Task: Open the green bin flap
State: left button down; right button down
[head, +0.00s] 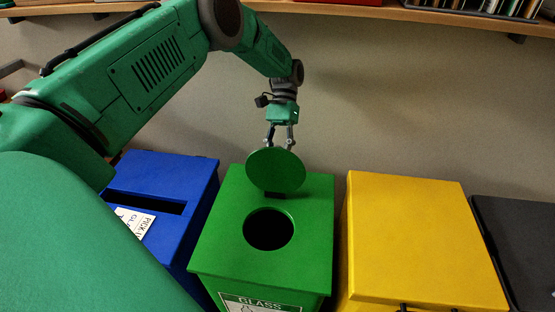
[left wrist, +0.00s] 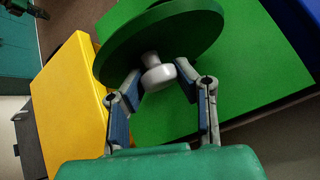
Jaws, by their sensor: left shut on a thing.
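The green bin (head: 310,235) stands in the middle of the head view, with a glass label on its front. Its round green flap (head: 275,169) is raised upright at the back of the round hole (head: 268,229), which is uncovered. My left gripper (head: 279,146) is behind and above the flap. In the left wrist view, my left gripper (left wrist: 160,88) is shut on the flap's white knob (left wrist: 158,75), and the flap (left wrist: 160,40) tilts above the green bin top (left wrist: 240,75). My right gripper is not in view.
A blue bin (head: 160,175) with a slot stands left of the green bin. A yellow bin (head: 415,235) and a dark bin (head: 520,240) stand to the right. A wooden shelf (head: 400,12) runs along the wall above.

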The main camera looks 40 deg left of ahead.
pick_arm(q)
jog(key=shift+w+a+b, duration=0.3)
jog(key=shift+w, duration=0.2)
